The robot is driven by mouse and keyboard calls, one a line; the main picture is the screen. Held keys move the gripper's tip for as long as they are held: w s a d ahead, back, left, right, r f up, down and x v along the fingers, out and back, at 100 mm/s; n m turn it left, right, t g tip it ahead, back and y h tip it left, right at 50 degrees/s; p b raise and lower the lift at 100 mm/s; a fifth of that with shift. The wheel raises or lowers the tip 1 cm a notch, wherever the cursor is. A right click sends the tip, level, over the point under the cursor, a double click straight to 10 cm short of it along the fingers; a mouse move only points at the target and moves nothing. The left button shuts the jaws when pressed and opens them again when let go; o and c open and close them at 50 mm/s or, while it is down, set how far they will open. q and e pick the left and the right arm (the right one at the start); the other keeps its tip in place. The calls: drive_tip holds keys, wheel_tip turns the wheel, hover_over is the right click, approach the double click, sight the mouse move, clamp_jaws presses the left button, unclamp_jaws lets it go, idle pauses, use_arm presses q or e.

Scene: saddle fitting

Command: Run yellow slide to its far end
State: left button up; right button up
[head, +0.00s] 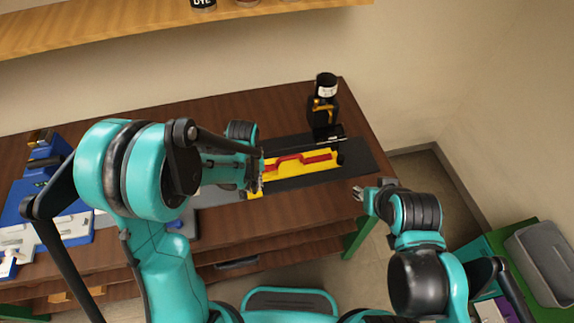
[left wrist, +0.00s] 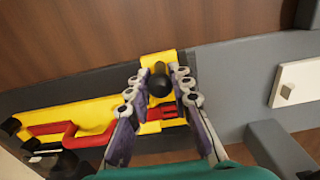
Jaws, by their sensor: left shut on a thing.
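The yellow slide (head: 284,171) lies lengthwise on a dark base plate (head: 358,165) on the brown bench, with a raised red bar (head: 318,158) along it. In the left wrist view, the yellow slide (left wrist: 92,112) runs off to the left. A round black knob (left wrist: 160,84) stands at its near end. My left gripper (left wrist: 159,88) is shut on this knob, one finger on each side. In the head view, the left gripper (head: 258,182) is at the slide's left end, partly hidden by my arm. My right gripper (head: 358,192) hangs near the bench's front edge, apart from the slide; its jaw opening is unclear.
Blue and white fixtures (head: 45,215) are on the left of the bench. A grey bin (head: 543,255) stands at the lower right. The bench's back middle (head: 190,108) is clear.

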use_arm(q)
drive_tip(key=shift+w+d, duration=0.25)
drive_tip(key=shift+d, duration=0.55)
drive_tip(key=shift+w+d+b, duration=0.3)
drive_tip(key=shift+w+d, duration=0.2)
drive_tip(key=shift+d, duration=1.25)
drive_tip(key=shift+w+d+b, duration=0.3)
drive_tip(key=shift+w+d, duration=0.2)
drive_tip(key=shift+d, duration=1.2)
drive_tip(key=shift+w+d+b, duration=0.3)
drive_tip(key=shift+w+d, duration=0.2)
drive_tip(key=shift+d, duration=1.25)
drive_tip(key=shift+w+d, duration=0.15)
drive_tip(key=shift+d, duration=0.35)
drive_tip(key=shift+o, duration=0.7)
drive_tip(key=shift+d, duration=0.1)
drive_tip(key=shift+o, duration=0.4)
drive_tip(key=shift+d, duration=0.1)
drive_tip(key=o, duration=0.6)
drive_tip(key=shift+o, duration=0.2)
drive_tip(key=shift+w+d, duration=0.1)
drive_tip(key=shift+d, duration=0.05)
